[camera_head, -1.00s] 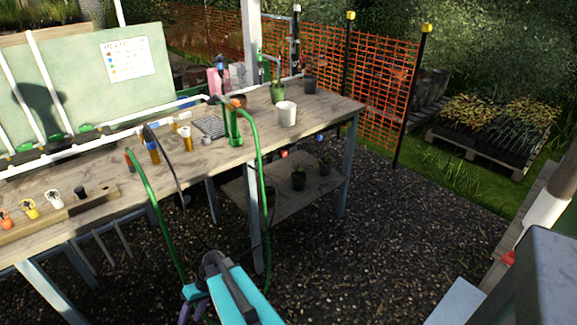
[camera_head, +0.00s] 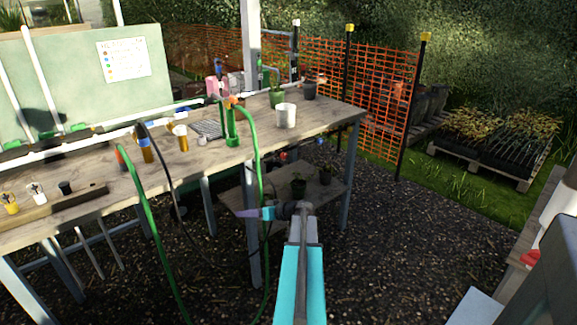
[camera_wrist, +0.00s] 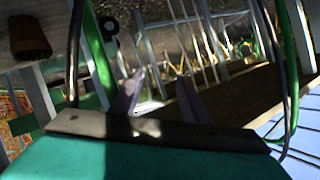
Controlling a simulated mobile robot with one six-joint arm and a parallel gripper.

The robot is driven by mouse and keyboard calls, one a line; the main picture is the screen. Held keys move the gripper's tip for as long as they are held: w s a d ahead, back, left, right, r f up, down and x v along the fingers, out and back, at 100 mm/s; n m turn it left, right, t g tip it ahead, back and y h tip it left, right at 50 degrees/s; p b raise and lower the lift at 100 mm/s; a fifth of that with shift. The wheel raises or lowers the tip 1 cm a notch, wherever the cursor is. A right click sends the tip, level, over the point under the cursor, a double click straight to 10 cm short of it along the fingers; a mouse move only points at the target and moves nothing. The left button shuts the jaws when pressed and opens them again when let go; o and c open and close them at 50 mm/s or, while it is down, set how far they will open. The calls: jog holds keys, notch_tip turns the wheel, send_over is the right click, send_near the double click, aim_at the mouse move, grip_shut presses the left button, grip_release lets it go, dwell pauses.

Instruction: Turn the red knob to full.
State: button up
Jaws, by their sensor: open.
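My gripper (camera_head: 245,214) shows in the head view in front of the bench, below the tabletop, pointing left. In the wrist view my gripper (camera_wrist: 160,94) has its two purple fingers apart with nothing between them. Yellow, white and black knob-like pieces (camera_head: 37,193) stand on a wooden block at the left of the bench.
The wooden bench (camera_head: 205,160) carries pots, tubes and a white pipe. A green hose (camera_head: 150,220) and a black hose (camera_head: 172,175) hang over its front, near my arm. A lower shelf (camera_head: 325,192) holds small plants. Gravel floor (camera_head: 400,260) to the right is clear.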

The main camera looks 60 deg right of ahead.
aim_at(285, 156)
jog(key=s+d+r+t+h+b, duration=0.2)
jog(key=s+d+r+h, duration=0.1)
jog(key=s+d+r, duration=0.3)
jog(key=s+d+r+t+h+b, duration=0.1)
jog(key=s+d+r+h+b, duration=0.1)
jog(key=s+d+r, duration=0.5)
jog(key=s+d+h, duration=0.1)
jog(key=s+d, duration=0.2)
jog(key=d, duration=0.4)
jog(key=shift+s+d+r+m+t+b, duration=0.2)
jog(key=shift+d+m+t+b, duration=0.1)
jog(key=shift+d+t+b, duration=0.1)
jog(key=shift+w, duration=0.15)
jog(key=x, duration=1.3)
jog(key=shift+w+d, duration=0.2)
jog(key=shift+w, duration=0.05)
jog(key=c, duration=1)
jog(key=shift+s+d, duration=0.1)
jog(key=shift+d, duration=0.1)
jog(key=shift+c, duration=0.3)
jog(key=shift+a+h, duration=0.15)
jog(key=shift+h, duration=0.15)
